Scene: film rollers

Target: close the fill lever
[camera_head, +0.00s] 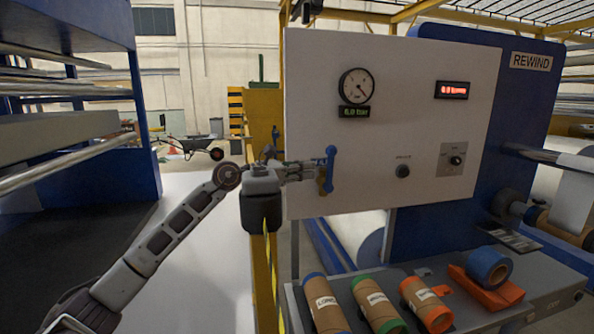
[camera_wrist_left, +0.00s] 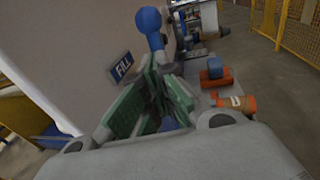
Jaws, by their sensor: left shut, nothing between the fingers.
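The fill lever (camera_head: 331,167) is a blue handle with a round knob at its upper end. It stands close to upright at the lower left of the white panel, with a brass-coloured fitting beside it. In the left wrist view the blue lever (camera_wrist_left: 150,27) rises just beyond the fingertips, next to a blue FILL label (camera_wrist_left: 121,67). My left gripper (camera_head: 314,171) reaches in from the left, close beside the lever. In the wrist view its green-padded fingers (camera_wrist_left: 158,82) are shut with nothing between them. Whether they touch the lever cannot be told. My right gripper is out of view.
The white panel (camera_head: 400,100) carries a round gauge (camera_head: 357,86), a red display (camera_head: 452,90) and a black knob (camera_head: 402,171). Labelled rollers (camera_head: 378,304) and blue tape (camera_head: 489,267) lie on the grey bench below. A yellow post (camera_head: 263,280) stands below my gripper.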

